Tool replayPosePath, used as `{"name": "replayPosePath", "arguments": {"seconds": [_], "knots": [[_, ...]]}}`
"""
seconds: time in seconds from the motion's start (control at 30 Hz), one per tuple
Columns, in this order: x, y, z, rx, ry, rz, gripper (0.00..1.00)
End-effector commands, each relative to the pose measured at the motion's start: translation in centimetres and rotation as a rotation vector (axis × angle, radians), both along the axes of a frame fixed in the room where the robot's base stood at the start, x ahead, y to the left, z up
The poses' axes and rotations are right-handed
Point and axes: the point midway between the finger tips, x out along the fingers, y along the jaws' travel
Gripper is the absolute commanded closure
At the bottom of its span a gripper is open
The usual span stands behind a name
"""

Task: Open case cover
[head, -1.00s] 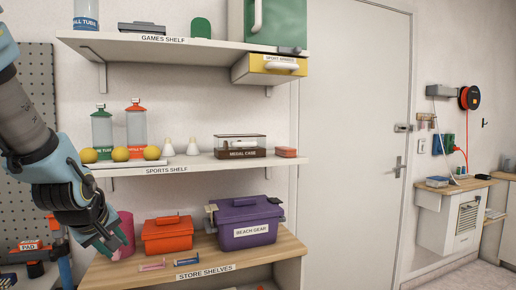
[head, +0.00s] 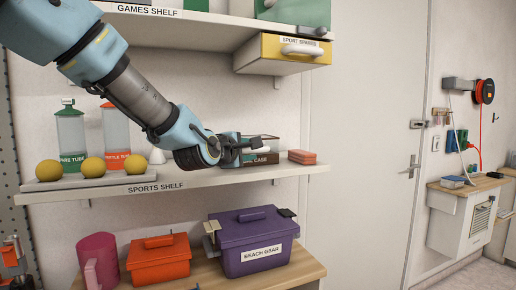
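The medal case (head: 262,158) stands on the sports shelf. It has a dark brown base with white lettering and a clear cover (head: 268,138) with a dark top edge. A white bar shows across its front. My gripper (head: 242,147) is in front of the left part of the case and hides that part. The cover looks down on its base as far as I can see. I cannot tell whether the fingers touch the case, or whether they are open or shut.
Left of the case on the sports shelf (head: 200,178) are a white cone, two tubes and a tray of yellow balls (head: 93,166). A red box (head: 302,157) sits to its right. The yellow drawer (head: 290,50) hangs above; the purple beach gear box (head: 250,235) stands below.

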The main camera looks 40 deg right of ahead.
Motion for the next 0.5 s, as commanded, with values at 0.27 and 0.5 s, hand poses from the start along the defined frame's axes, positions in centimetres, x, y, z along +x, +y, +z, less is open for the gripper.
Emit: {"name": "replayPosePath", "arguments": {"seconds": [0.27, 0.5], "knots": [[1.6, -3.9, -0.5, 0.001, 0.002, -0.001, 0.63], [2.2, -5.1, -0.8, 0.002, -0.001, 0.000, 0.63]]}}
